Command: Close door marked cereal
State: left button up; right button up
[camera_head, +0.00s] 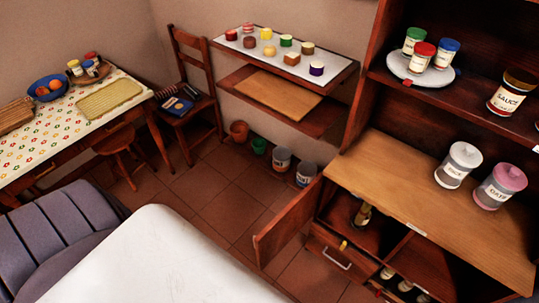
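A dark wood cabinet door (287,222) stands swung open at the left end of the lower cabinet, sticking out over the tiled floor. No cereal mark is readable on it from here. The compartment (380,236) beside it is open to view and holds a small bottle (363,214). A small pale label (416,229) sits on the front edge of the wooden counter (415,190), too small to read. Neither of my grippers is in view.
Below the compartment is a drawer with a pale handle (337,260). RICE (458,165) and OATS (500,186) jars stand on the counter. Buckets (280,158) stand by the wall. A chair (187,107) and patterned table (60,125) are farther left. Floor left of the door is clear.

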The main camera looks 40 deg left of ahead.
aim_at(277, 235)
jog(key=j+z, duration=0.25)
jog(key=j, duration=0.65)
jog(key=k+j+z, duration=0.1)
jog(key=j+z, duration=0.15)
jog(key=j, duration=0.65)
